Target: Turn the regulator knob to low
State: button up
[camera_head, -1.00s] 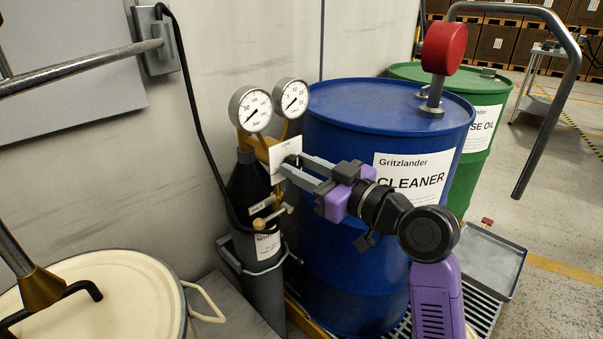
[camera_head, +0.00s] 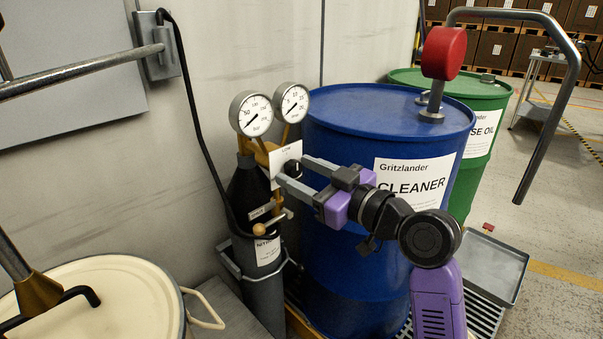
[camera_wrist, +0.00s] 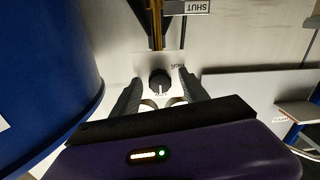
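The black regulator knob (camera_head: 293,167) sits on a white plate (camera_head: 286,154) on the brass regulator, above the dark gas cylinder (camera_head: 265,290). The plate's upper edge reads LOW in the head view. In the wrist view the knob (camera_wrist: 160,80) shows face-on, and its white mark points down in the picture, towards the small label there. My gripper (camera_head: 291,169) is open, its grey fingers apart on either side of the knob. In the wrist view, a gap shows between the knob and each finger of my gripper (camera_wrist: 157,84).
Two dial gauges (camera_head: 251,113) stand above the regulator. A blue drum (camera_head: 340,240) stands close on the right, with a green drum (camera_head: 478,160) behind it. A cream-lidded drum (camera_head: 95,300) is at lower left. A black hose (camera_head: 193,100) runs along the wall.

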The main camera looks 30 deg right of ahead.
jog(key=p+v, duration=0.1)
jog(key=v, duration=0.6)
jog(key=shift+s, duration=0.35)
jog(key=shift+d, duration=0.15)
